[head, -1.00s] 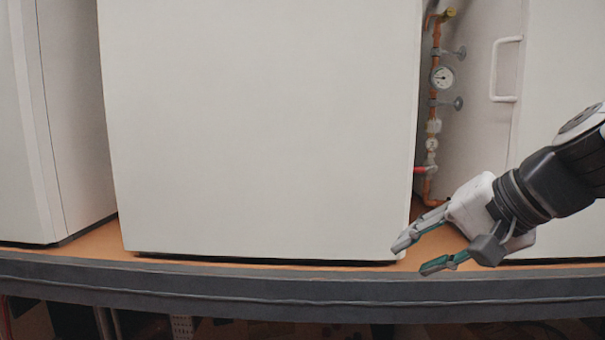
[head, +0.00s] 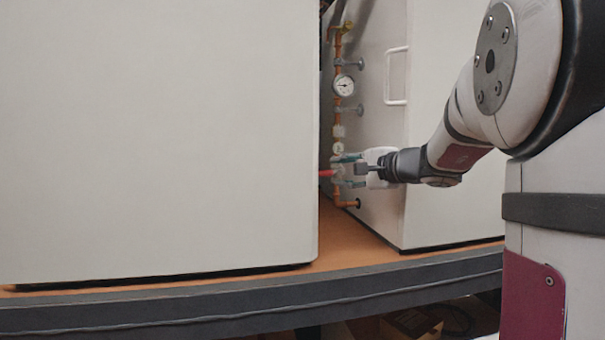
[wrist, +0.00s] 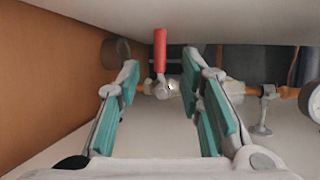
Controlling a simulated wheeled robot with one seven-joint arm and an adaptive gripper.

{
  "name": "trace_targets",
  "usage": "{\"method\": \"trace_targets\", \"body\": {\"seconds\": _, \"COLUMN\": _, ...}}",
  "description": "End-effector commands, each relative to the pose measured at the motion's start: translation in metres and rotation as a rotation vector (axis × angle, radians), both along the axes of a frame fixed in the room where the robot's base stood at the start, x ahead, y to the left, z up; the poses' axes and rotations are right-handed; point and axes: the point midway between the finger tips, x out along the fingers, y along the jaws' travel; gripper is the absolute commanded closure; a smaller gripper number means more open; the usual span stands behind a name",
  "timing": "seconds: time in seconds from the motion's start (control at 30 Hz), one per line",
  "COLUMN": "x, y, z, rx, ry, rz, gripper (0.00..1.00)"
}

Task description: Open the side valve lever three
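A red valve lever (head: 327,173) sticks out to the left from the copper pipe (head: 338,110) in the gap between two white cabinets. In the wrist view the red lever (wrist: 160,50) points up from its metal valve body (wrist: 163,88), ahead of and between my fingertips. My gripper (head: 347,170) is at the lower part of the pipe, beside the valve. In the wrist view my gripper (wrist: 160,85) is open, its green pads apart with nothing between them. I cannot tell whether a finger touches the valve.
The large left cabinet (head: 160,140) and the right cabinet (head: 450,190) with a white handle (head: 396,76) flank the gap. The brown shelf (head: 350,240) is bare in front.

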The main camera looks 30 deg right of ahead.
Motion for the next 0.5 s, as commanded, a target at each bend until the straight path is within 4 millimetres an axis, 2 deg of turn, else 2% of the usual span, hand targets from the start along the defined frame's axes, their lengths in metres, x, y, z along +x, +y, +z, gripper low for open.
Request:
{"method": "trace_targets", "body": {"seconds": 0.1, "x": 0.024, "y": 0.004, "z": -0.005, "rx": 0.000, "ry": 0.003, "rz": 0.003, "gripper": 0.66}}
{"method": "trace_targets", "body": {"seconds": 0.3, "x": 0.059, "y": 0.008, "z": -0.011, "rx": 0.000, "ry": 0.002, "rz": 0.003, "gripper": 0.66}}
{"method": "trace_targets", "body": {"seconds": 0.5, "x": 0.081, "y": 0.010, "z": -0.015, "rx": 0.000, "ry": 0.001, "rz": 0.001, "gripper": 0.66}}
